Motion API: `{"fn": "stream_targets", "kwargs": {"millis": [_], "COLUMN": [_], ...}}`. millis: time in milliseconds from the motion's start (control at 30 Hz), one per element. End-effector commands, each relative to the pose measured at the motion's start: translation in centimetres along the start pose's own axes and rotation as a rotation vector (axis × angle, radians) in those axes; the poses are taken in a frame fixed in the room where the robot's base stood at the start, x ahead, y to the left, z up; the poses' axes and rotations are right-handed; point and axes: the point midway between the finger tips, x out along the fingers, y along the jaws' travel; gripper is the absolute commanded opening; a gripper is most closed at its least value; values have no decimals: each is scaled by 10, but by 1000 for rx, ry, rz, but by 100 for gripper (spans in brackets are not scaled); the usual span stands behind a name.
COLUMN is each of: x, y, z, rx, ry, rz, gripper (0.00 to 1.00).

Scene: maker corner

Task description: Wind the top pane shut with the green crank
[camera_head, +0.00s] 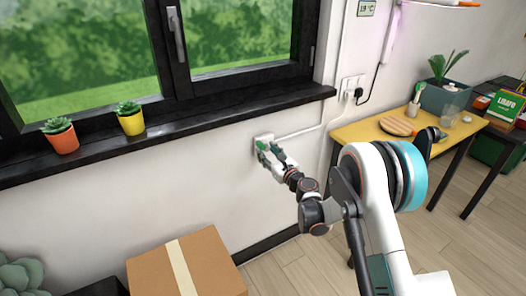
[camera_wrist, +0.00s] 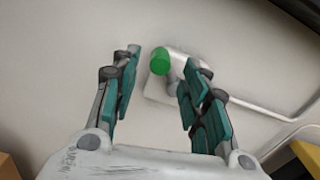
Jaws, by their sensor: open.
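The green crank knob (camera_wrist: 160,63) sits on a white wall-mounted crank unit (camera_wrist: 160,88) in the wrist view. My gripper (camera_wrist: 165,85) is open, with its two green-padded fingers on either side of the knob, which shows nearer the left finger. I cannot tell whether either finger touches it. In the head view my gripper (camera_head: 268,152) is at the white unit (camera_head: 263,138) on the wall below the window sill, and mostly hides the crank. The top pane is out of view; only the lower part of the window (camera_head: 245,78) shows.
The black sill (camera_head: 200,124) juts out above my gripper and holds an orange pot (camera_head: 62,141) and a yellow pot (camera_head: 132,123). A cardboard box (camera_head: 215,262) stands below left. A yellow table (camera_head: 365,133) is to the right. A white conduit (camera_head: 300,131) runs right from the unit.

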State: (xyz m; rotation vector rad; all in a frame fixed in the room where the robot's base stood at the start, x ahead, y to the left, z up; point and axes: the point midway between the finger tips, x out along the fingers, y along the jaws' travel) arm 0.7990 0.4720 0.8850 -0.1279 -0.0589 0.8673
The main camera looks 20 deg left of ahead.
Motion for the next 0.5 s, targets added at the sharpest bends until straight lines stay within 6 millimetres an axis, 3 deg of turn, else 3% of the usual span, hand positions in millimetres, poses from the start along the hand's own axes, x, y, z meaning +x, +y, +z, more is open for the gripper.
{"fn": "stream_targets", "kwargs": {"millis": [200, 500], "x": [31, 42], "y": [1, 0], "z": [-1, 0], "rx": [0, 0], "ry": [0, 0], "rz": [1, 0], "gripper": [41, 41]}}
